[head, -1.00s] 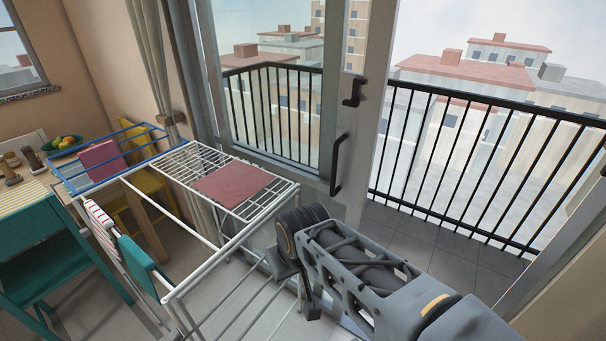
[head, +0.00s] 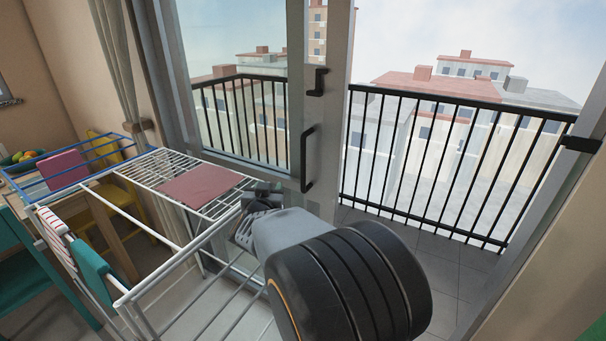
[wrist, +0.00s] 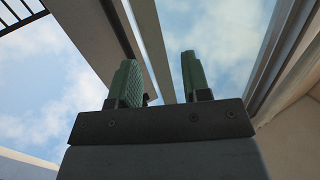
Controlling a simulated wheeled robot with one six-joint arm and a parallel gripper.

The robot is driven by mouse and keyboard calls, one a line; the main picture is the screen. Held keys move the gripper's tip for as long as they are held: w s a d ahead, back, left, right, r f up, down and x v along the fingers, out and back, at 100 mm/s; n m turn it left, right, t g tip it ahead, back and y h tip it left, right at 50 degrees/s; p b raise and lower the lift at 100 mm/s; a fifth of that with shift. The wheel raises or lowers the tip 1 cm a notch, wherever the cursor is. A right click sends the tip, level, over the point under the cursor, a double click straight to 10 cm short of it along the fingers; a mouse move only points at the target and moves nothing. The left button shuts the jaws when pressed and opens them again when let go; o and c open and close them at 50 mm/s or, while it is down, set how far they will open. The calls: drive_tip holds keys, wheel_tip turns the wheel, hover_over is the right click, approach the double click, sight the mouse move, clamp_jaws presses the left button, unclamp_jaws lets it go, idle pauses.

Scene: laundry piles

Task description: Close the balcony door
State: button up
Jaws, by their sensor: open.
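The balcony door is a glass sliding panel with a grey frame (head: 332,110) in the middle of the head view. It stands open, with a wide gap to its right. A black vertical bar handle (head: 307,160) is on the frame's edge, and a smaller black latch (head: 317,82) sits above it. My gripper (head: 262,190) is left of and below the handle, in front of the door, apart from the handle as far as I can tell. In the wrist view its green-padded fingers (wrist: 160,80) are apart with nothing between them; frame bars and sky lie beyond.
A white drying rack (head: 190,255) with a red cloth (head: 200,185) stands close to my arm at left. A fruit bowl (head: 30,160) is on the table at far left. The grey jamb (head: 530,230) is at right. The black balcony railing (head: 440,100) is beyond the opening.

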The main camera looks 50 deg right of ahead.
sight(302, 167)
drive_tip(key=w+d+g+h, duration=0.1)
drive_tip(key=d, duration=0.4)
drive_tip(key=w+d+m+g+h, duration=0.1)
drive_tip(key=d, duration=0.4)
drive_tip(key=w+d+m+g+h, duration=0.1)
drive_tip(key=d, duration=0.5)
drive_tip(key=shift+d+f, duration=0.1)
drive_tip(key=shift+f, duration=0.1)
drive_tip(key=shift+c, duration=0.3)
clamp_jaws()
